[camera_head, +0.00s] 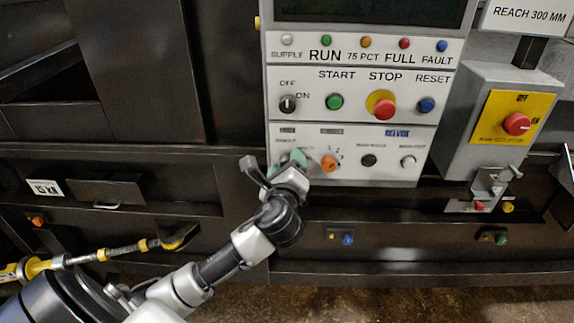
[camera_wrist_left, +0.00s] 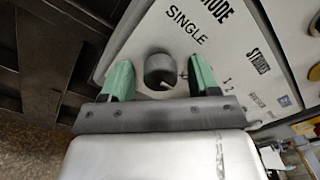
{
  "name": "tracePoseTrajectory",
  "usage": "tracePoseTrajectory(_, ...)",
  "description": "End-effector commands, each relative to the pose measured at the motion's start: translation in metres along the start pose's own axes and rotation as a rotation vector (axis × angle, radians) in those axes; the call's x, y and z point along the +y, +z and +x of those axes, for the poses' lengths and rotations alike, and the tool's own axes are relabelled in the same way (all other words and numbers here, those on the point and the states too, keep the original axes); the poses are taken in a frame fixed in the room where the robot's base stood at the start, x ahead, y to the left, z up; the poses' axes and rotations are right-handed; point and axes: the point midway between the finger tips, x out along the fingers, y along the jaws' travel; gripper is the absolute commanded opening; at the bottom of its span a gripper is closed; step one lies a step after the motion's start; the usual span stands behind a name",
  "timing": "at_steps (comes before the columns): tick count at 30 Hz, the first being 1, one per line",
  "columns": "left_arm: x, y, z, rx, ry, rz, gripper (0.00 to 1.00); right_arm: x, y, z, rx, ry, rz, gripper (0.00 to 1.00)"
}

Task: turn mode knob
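The mode knob (camera_wrist_left: 159,70) is a dark round knob on the light control panel, below the words MODE and SINGLE in the left wrist view. My left gripper (camera_wrist_left: 162,78) is open, its green fingers one on each side of the knob. I see no clear contact, and the depth of the fingertips around the knob is hard to tell. My right gripper is not in view.
An orange selector (camera_head: 330,163) sits close right of my gripper. Above are a black OFF/ON switch (camera_head: 287,104), a green START button (camera_head: 334,102) and a red STOP button (camera_head: 384,108). A red isolator handle (camera_head: 516,123) juts out at right.

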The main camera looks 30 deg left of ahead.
Motion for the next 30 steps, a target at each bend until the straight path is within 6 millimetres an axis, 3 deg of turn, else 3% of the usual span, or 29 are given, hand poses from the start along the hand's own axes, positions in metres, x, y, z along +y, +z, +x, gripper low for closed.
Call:
tracePoseTrajectory(1,0.0,0.0,0.0,0.0,0.0,0.0,0.55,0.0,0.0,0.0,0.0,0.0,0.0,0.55)
tracePoseTrajectory(9,0.0,0.0,0.0,0.0,0.0,0.0,0.14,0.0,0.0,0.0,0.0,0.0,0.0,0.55)
tracePoseTrajectory(10,0.0,0.0,0.0,0.0,0.0,0.0,0.12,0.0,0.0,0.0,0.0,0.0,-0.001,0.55)
tracePoseTrajectory(20,0.001,-0.001,-0.001,-0.001,0.0,-0.059,0.12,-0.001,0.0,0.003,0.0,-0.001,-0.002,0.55)
tracePoseTrajectory(30,0.002,-0.002,0.0,-0.008,-0.006,-0.305,0.12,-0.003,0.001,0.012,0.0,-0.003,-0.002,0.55)
